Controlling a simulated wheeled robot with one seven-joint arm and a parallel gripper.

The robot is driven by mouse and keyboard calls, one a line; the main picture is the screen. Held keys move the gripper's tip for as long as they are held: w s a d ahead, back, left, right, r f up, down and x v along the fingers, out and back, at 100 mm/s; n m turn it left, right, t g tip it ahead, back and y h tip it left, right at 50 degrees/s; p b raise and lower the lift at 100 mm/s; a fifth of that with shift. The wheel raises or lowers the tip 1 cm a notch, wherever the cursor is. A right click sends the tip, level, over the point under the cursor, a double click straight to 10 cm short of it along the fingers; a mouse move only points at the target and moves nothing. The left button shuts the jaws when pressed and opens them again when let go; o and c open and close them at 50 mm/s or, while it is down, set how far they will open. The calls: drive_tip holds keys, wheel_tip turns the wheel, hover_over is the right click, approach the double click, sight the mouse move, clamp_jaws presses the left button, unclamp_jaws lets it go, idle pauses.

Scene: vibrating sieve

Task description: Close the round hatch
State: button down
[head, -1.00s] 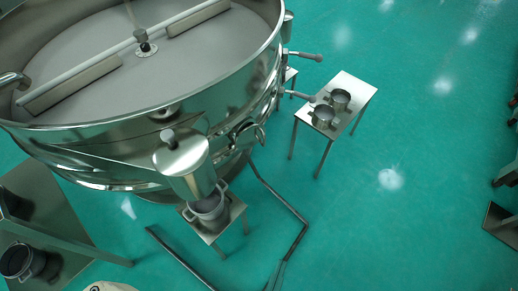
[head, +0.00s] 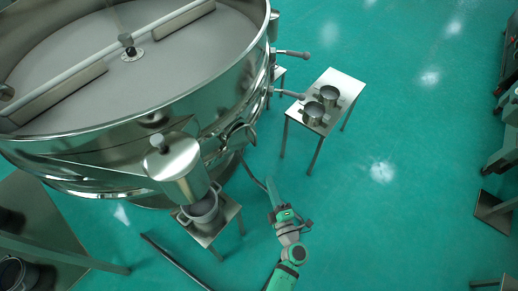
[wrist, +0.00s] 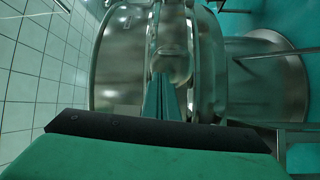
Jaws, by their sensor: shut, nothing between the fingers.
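The large round steel sieve (head: 120,140) fills the upper left of the head view. A small round, ring-like fitting (head: 238,134) on its side wall may be the round hatch; whether it is open I cannot tell. A lidded steel outlet cylinder (head: 176,165) stands out from the wall to its left. My gripper (head: 271,184) is low in the head view, right of the outlet and apart from the ring fitting in the picture. In the wrist view my gripper (wrist: 161,78) is shut and empty, pointing at the sieve's steel side (wrist: 120,70). The fingers hide part of that side.
A pot (head: 203,212) stands on a small stool under the outlet. A steel table (head: 331,81) with two small pots is at the right, near handles (head: 291,94) jutting from the sieve. Green floor (head: 390,190) is open at right. Another table (head: 35,205) is at left.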

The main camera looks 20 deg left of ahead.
drive_tip(key=w+f+n+g, duration=0.2)
drive_tip(key=w+n, duration=0.1)
drive_tip(key=w, duration=0.2)
approach(256, 143)
drive_tip(key=x, duration=0.5)
drive_tip(key=shift+w+a, duration=0.5)
